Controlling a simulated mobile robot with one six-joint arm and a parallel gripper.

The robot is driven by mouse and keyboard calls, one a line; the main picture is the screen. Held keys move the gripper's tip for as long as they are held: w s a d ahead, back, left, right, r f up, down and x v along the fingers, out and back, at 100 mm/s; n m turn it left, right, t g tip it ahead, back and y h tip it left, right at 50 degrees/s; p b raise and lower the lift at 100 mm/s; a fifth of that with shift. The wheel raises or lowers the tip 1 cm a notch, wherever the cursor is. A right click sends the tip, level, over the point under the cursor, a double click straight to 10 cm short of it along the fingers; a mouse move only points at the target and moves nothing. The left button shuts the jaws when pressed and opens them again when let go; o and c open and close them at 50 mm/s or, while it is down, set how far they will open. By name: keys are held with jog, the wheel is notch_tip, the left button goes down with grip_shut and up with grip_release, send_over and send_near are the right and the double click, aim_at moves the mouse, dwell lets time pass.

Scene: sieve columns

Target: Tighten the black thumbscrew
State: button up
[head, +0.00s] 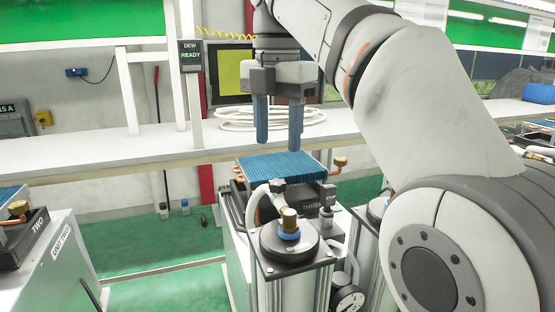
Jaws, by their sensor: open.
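My gripper (279,144) points down with its two blue fingers spread apart and nothing between them. It hangs above a blue ribbed plate (278,166), clear of it. The plate lies on a dark block labelled THREE. In front of it stands a column with a round black cap (290,242), topped by a brass fitting (289,221) with a blue ring. A small dark knob-like part (326,213) is at the block's right front corner; I cannot tell whether it is the black thumbscrew.
A pale hose (256,203) and a pressure gauge (349,301) are by the column. A unit marked TWO (39,226) stands at left. My arm covers much of the right.

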aim_at(277, 182)
jog(key=shift+w+f, duration=0.15)
jog(key=shift+f, duration=0.2)
jog(key=shift+f+b, duration=0.7)
jog(key=shift+f, duration=2.75)
jog(key=shift+c, duration=0.5)
jog(key=c, duration=0.9)
